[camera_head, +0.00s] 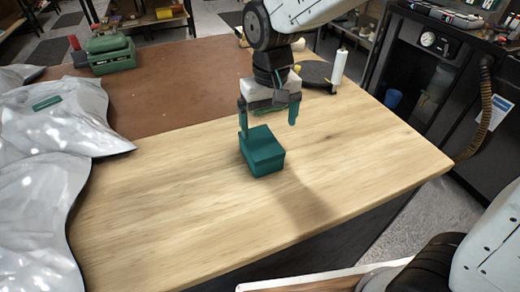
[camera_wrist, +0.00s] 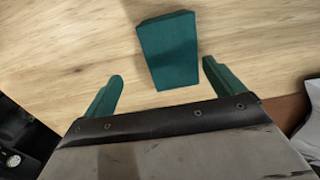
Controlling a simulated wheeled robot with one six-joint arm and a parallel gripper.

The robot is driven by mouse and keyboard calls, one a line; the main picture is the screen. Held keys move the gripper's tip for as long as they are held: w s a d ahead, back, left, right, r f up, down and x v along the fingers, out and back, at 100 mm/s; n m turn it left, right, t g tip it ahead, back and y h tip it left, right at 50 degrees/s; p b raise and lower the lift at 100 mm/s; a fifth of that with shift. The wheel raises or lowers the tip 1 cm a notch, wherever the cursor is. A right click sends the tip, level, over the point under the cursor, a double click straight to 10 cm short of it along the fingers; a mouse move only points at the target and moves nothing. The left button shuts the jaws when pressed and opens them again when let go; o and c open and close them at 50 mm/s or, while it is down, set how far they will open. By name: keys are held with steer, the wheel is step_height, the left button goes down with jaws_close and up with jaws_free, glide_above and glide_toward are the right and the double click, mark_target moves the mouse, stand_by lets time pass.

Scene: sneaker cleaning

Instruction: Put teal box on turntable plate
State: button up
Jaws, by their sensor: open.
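The teal box (camera_head: 263,152) sits on the light wooden tabletop, near the middle of the head view. My gripper (camera_head: 268,119) is above and just behind it, with teal fingers spread apart and pointing down. In the wrist view, the teal box (camera_wrist: 169,50) lies ahead of the fingertips, between their lines, and nothing is between the fingers of my gripper (camera_wrist: 162,75). A dark round plate (camera_head: 316,73), which looks like the turntable plate, is at the back right of the table, partly hidden behind my arm.
A white upright cylinder (camera_head: 339,67) stands beside the dark plate. Silvery crumpled bags (camera_head: 50,125) cover the left side. A green machine (camera_head: 108,50) stands at the back left on a brown mat (camera_head: 165,85). The wood right of the box is clear up to the table's edge.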

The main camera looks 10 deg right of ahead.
mark_target(261, 142)
steer(key=shift+w+a+f, duration=0.25)
steer(key=shift+a+f, duration=0.55)
steer(key=f, duration=0.7)
steer(key=shift+s+a+f, duration=0.15)
steer(key=shift+s, duration=0.05)
steer(key=c, duration=1.2)
steer(key=shift+c, duration=0.5)
